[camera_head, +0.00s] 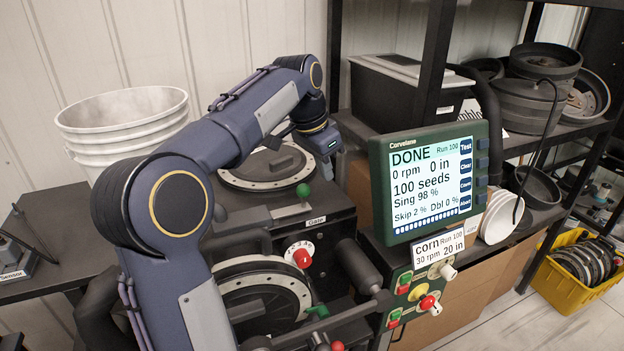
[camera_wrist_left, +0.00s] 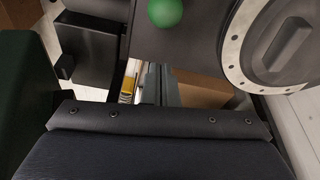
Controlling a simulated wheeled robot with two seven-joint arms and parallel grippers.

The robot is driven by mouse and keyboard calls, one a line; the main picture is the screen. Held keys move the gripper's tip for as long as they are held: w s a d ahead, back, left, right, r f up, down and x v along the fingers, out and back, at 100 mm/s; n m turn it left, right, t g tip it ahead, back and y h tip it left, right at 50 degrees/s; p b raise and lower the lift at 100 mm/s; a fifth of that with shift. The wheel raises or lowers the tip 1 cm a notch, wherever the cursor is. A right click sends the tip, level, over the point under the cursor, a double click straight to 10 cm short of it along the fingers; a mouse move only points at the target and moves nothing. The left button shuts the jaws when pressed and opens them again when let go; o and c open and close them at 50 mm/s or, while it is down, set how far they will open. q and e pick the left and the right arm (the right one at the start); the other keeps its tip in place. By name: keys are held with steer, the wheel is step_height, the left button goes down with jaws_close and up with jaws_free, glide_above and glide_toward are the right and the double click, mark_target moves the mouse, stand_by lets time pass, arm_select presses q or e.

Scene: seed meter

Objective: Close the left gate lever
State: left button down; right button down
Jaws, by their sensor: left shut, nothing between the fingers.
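A green ball knob (camera_head: 303,190) stands on the dark seed meter housing, just above a small white label reading "Gate" (camera_head: 316,221). I take it for the gate lever's knob; its stem is mostly hidden. The same kind of green ball (camera_wrist_left: 165,12) shows at the top edge of the left wrist view. My left gripper (camera_head: 338,170) is to the right of and slightly above the knob in the head view, apart from it. Its narrow fingers (camera_wrist_left: 160,85) are together and empty. My right gripper is in neither view.
A monitor (camera_head: 430,182) reading "DONE" stands right of the gripper. A red knob (camera_head: 302,258) sits on a numbered dial below the label. A round metal-rimmed disc (camera_head: 268,167) lies left of the green knob. A white bucket (camera_head: 125,122) is at the left.

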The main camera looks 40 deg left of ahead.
mark_target(290, 208)
arm_select(q)
steer(key=shift+x, duration=1.1)
steer(key=s, duration=0.2)
steer(key=s+a+p, duration=0.1)
steer(key=shift+s+r, duration=0.3)
steer(key=shift+s, duration=0.15)
steer(key=s+a, duration=0.1)
steer(key=s, duration=0.1)
steer(key=s+a+b, duration=0.1)
steer(key=s, duration=0.1)
steer(key=shift+s+a+f, duration=0.1)
steer(key=shift+s+a, duration=0.05)
steer(key=shift+a, duration=0.05)
